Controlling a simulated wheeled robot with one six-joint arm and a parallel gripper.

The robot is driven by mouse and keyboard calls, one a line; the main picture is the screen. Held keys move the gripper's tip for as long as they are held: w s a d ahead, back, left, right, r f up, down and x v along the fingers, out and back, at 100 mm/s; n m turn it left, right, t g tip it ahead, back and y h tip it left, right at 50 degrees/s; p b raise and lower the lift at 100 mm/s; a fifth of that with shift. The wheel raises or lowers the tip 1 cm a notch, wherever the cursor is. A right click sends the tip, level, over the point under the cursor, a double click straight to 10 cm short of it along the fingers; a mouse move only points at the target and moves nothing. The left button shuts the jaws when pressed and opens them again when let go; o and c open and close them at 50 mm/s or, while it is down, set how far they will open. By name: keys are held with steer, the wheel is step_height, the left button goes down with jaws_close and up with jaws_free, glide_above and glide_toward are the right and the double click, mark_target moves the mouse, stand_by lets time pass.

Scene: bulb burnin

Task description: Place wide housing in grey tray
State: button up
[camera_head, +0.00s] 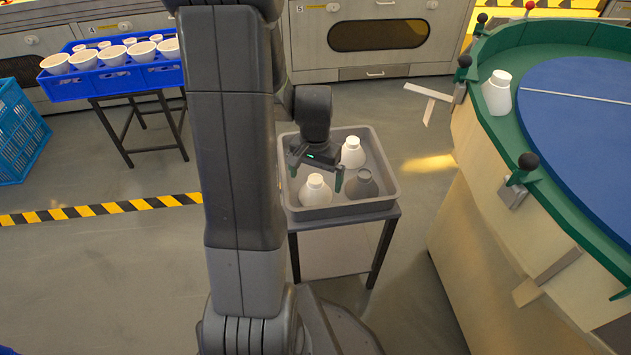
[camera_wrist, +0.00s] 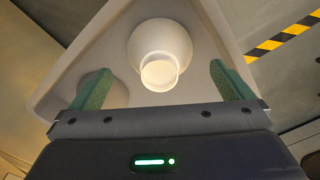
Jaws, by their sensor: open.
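The grey tray (camera_head: 391,189) stands on a small table and holds three bottle-shaped housings. One white housing (camera_head: 315,193) is at the front left, another white housing (camera_head: 353,153) at the back, and a darker grey housing (camera_head: 363,187) at the front right. One more white housing (camera_head: 497,95) stands upright on the green rim at right. I cannot tell which is the wide one. My gripper (camera_head: 316,177) is open above the tray. In the wrist view, a white housing (camera_wrist: 160,45) shows between the spread fingers, apart from both; another is partly hidden behind the left finger.
The round table with a blue top (camera_head: 585,105) and green rim fills the right, with black-knobbed posts along its edge. A blue crate (camera_head: 120,77) of white cups stands on a stand at back left. Cabinets (camera_head: 372,35) line the back. Floor is clear left of the tray.

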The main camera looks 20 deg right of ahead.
mark_target(315, 178)
step_height(315, 178, up, 8)
steer(key=shift+f+p, duration=0.1)
steer(key=shift+p, duration=0.95)
